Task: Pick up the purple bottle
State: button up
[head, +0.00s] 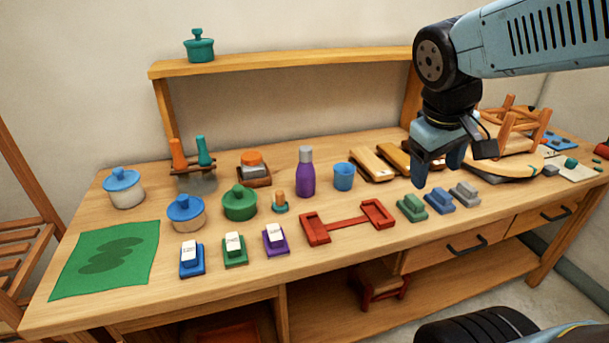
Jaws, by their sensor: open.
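The purple bottle (305,178) has a grey cap and stands upright on the wooden workbench, near the middle of its depth. A blue cup (344,177) stands just to its right. My gripper (434,180) is open and empty, pointing down over the bench to the right of the bottle and cup. It is well apart from the bottle. Nothing hides the bottle.
A green lidded pot (240,203) and a small peg on a base (280,202) stand left of the bottle. A red rack (346,222) lies in front. Wooden blocks (372,164) lie right of the cup. A raised shelf (280,63) spans behind.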

jog(key=w+a+f+n+g+h, duration=0.1)
jog(key=w+a+f+n+h, duration=0.15)
jog(key=w+n+h, duration=0.35)
jog(key=n+t+h, duration=0.2)
jog(key=n+t, duration=1.1)
jog(key=n, duration=0.6)
send_near(310, 150)
jog(key=x, duration=0.4)
jog(key=a+f+x, duration=0.1)
jog(key=x, duration=0.3)
jog(key=w+f+x, duration=0.1)
jog(key=x, duration=0.4)
jog(key=shift+a, duration=0.2)
grip_shut()
